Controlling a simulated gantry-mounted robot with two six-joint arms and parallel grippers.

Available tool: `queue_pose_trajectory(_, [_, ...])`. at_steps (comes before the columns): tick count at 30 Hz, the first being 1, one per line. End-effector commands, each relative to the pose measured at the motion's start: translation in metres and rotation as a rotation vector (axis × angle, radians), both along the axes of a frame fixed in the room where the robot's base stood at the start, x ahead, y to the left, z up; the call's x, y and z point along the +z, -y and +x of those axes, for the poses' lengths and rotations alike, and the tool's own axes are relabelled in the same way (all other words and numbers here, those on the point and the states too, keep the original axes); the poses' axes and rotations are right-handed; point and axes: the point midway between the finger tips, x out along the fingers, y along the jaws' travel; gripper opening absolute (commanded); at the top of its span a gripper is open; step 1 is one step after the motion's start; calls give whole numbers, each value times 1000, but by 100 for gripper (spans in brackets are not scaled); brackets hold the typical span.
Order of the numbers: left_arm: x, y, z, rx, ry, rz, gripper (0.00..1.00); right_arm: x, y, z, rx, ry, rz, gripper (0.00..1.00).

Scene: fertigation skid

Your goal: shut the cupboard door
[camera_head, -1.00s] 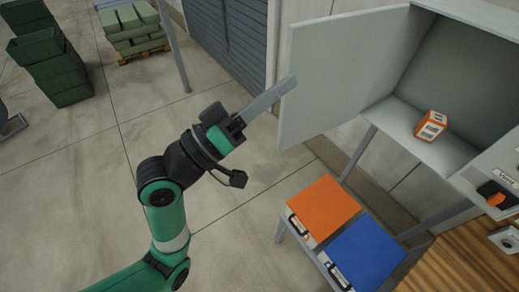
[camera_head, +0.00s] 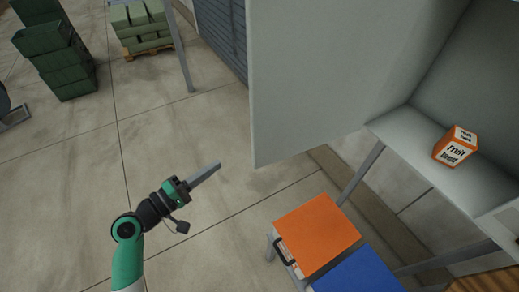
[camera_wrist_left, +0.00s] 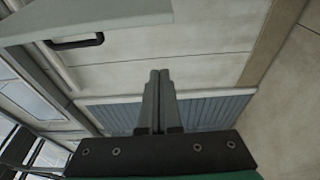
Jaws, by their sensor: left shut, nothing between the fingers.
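The cupboard door (camera_head: 325,75) is a plain grey panel standing wide open on the left of the cupboard (camera_head: 440,165). In the left wrist view a pale panel with a black handle (camera_wrist_left: 78,42), seemingly the door (camera_wrist_left: 100,15), crosses the top left. My left gripper (camera_head: 217,167) is shut and empty, to the left of the door's lower corner and apart from it in the picture. Its closed fingers (camera_wrist_left: 160,78) point up the left wrist view, below and right of the handle. The head view hides the handle. My right gripper is out of view.
An orange and white fruit box (camera_head: 455,148) sits inside the cupboard. Below the door, an orange case (camera_head: 318,235) and a blue case (camera_head: 360,275) lie on a low stand. Green crates (camera_head: 55,60) and a loaded pallet (camera_head: 145,40) stand far back. Open floor surrounds my left arm.

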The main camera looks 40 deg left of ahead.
Motion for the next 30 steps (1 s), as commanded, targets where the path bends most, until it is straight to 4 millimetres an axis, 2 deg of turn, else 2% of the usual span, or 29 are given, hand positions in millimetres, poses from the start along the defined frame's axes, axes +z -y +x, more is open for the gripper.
queue_pose_trajectory(5, [-1, 0, 6, -2, -1, 4, 0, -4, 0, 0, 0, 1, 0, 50])
queue_pose_trajectory(8, [-3, 1, 18, -5, 0, 6, 0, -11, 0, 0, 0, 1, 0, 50])
queue_pose_trajectory(10, [-1, 2, 31, -6, 2, 5, 0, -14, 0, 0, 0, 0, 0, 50])
queue_pose_trajectory(12, [3, 3, 45, -6, 0, 3, 0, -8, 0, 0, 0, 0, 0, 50])
queue_pose_trajectory(20, [2, 5, 102, -5, 0, 3, 0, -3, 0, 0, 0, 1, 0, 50])
queue_pose_trajectory(25, [2, 30, 91, -3, -3, 2, 0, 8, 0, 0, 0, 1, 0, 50])
queue_pose_trajectory(30, [2, 40, 87, -1, 0, 3, 0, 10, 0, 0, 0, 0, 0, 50])
